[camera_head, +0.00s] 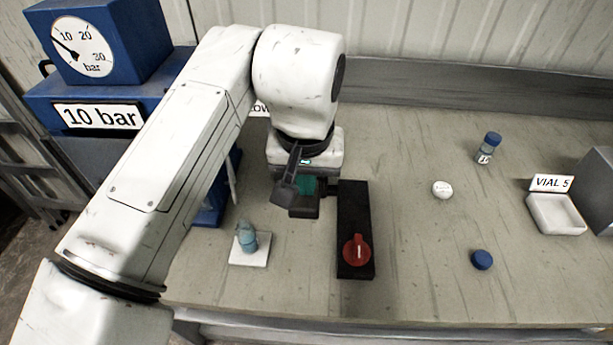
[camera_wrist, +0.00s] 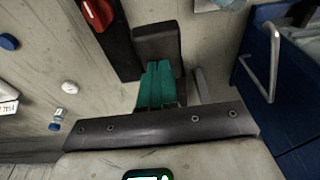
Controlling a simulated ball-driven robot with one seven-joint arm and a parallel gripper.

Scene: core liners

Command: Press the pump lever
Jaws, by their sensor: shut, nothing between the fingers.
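A blue unit (camera_head: 112,45) with a round gauge stands at the back left of the head view. The gauge needle points left of the 10 mark, and a sign below reads "10 bar". A pale, thin bar (camera_wrist: 268,65) runs along a blue housing (camera_wrist: 262,40) at the right of the wrist view; it may be the pump lever, but I cannot tell. In the head view my arm hides much of that housing. My gripper (camera_head: 304,207), with teal fingers and a dark end, is shut and empty above the bench, right of the housing. It also shows in the wrist view (camera_wrist: 157,62).
A red knob (camera_head: 357,251) sits on a black plate (camera_head: 354,205) right of my gripper. A teal piece (camera_head: 246,238) stands on a white square (camera_head: 249,254). To the right are a white ball (camera_head: 442,189), blue cap (camera_head: 482,260), vial (camera_head: 488,148) and tray (camera_head: 556,214).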

